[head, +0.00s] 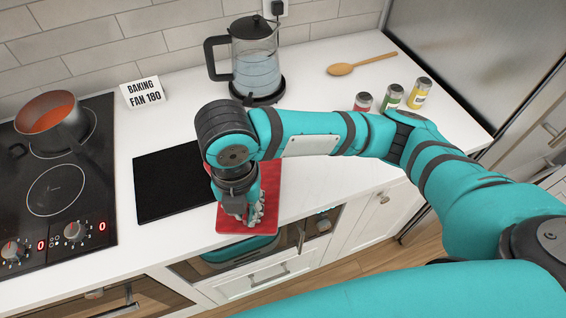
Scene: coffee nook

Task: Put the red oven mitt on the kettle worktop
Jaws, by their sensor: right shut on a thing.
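The red oven mitt (268,188) looks like a flat red square at the front edge of the white kettle worktop (310,110). My right gripper (245,215) points down and is shut on the mitt. The gripper and wrist cover part of the mitt. I cannot tell whether the mitt rests fully on the worktop or is slightly raised. The glass kettle (255,62) stands behind my right arm on its black base. My left gripper is not in view.
A black mat (170,185) lies left of the mitt. The hob (55,190) with a copper pot (50,118) is at the left. A sign (143,93), a wooden spoon (345,69) and small jars (391,97) stand or lie farther back. White worktop is clear around the spoon.

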